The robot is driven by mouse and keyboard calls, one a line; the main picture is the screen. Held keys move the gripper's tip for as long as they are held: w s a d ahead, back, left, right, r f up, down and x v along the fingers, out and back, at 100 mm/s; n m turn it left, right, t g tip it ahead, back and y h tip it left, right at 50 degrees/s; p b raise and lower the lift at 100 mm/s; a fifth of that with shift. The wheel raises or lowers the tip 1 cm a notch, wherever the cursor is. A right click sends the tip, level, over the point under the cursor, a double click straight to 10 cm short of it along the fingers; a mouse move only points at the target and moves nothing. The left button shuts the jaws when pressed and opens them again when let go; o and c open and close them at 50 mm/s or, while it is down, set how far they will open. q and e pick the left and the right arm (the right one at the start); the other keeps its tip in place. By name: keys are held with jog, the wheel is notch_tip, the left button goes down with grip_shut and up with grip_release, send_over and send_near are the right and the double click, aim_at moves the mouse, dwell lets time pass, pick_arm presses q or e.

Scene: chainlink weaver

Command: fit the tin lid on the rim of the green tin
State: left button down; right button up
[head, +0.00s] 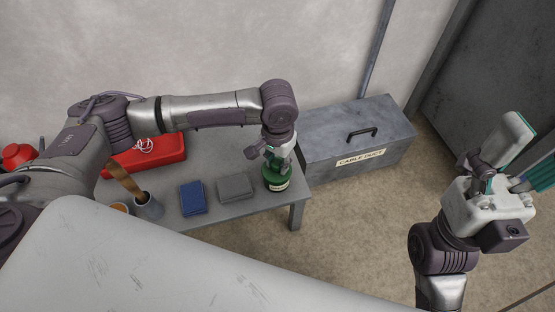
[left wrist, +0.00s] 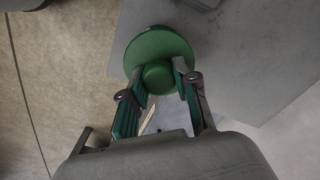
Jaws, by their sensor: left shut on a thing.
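The green tin (head: 276,184), with a pale label on its side, stands upright near the right end of the grey table. My left gripper (head: 275,158) is directly above it, pointing down. In the left wrist view, the round green tin lid (left wrist: 166,43) lies beneath my fingers, and the left gripper (left wrist: 160,72) is shut on its raised middle knob. The lid covers the tin's rim from above, and my fingers hide much of it in the head view. I cannot tell whether the lid touches the rim all round. My right gripper (head: 535,147) is open and empty, off to the right above the floor.
On the grey table (head: 240,212) are a grey block (head: 235,187), a blue block (head: 192,198), a grey cup (head: 149,207) with a brown strip and a red box (head: 150,152). A grey cable duct chest (head: 357,135) stands beyond the table's right end.

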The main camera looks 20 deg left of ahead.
pick_arm(q)
jog(key=c, duration=0.8)
grip_release()
notch_tip(320, 180, up, 12)
